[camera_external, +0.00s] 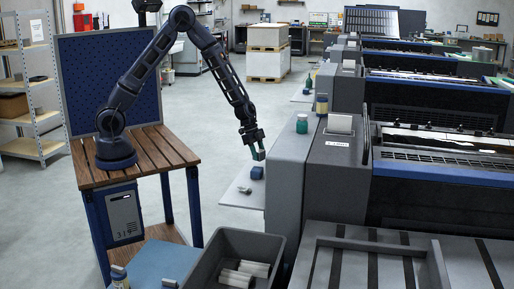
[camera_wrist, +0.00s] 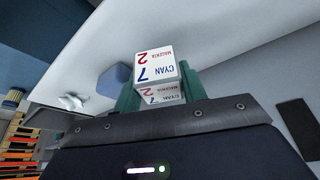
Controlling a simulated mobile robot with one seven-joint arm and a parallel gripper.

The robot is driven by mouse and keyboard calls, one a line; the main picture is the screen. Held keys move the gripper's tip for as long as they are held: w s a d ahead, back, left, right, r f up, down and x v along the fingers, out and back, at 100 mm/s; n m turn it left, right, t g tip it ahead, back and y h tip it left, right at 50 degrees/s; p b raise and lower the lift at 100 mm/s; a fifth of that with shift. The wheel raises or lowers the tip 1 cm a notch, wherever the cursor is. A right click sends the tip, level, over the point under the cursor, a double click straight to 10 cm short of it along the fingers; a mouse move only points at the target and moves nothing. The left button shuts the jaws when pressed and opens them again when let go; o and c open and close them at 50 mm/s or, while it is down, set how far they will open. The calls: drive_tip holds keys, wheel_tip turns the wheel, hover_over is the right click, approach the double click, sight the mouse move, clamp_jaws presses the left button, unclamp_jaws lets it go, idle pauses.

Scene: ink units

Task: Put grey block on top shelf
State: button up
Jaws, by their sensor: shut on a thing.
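My gripper (camera_external: 258,151) hangs above a low white ledge beside the press in the external view. In the wrist view its green fingers (camera_wrist: 160,92) are shut on a pale grey-white block (camera_wrist: 156,66). The block is printed with "CYAN 7" and "MAGENTA 2" in blue and red. In the external view the held block is too small to make out clearly. Which shelf is the top shelf is not clear; a metal shelf unit (camera_external: 30,90) stands at the far left.
A blue block (camera_external: 257,172), also in the wrist view (camera_wrist: 114,78), and a small pale item (camera_external: 244,190) lie on the ledge (camera_external: 240,199). A green jar (camera_external: 302,125) stands on the grey press (camera_external: 334,185). A grey crate (camera_external: 208,275) with white rolls is in front.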

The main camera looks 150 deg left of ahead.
drive_tip(key=shift+f, duration=1.85)
drive_tip(key=shift+f, duration=0.15)
drive_tip(key=o, duration=1)
drive_tip(key=shift+c, duration=0.2)
drive_tip(key=v, duration=1.2)
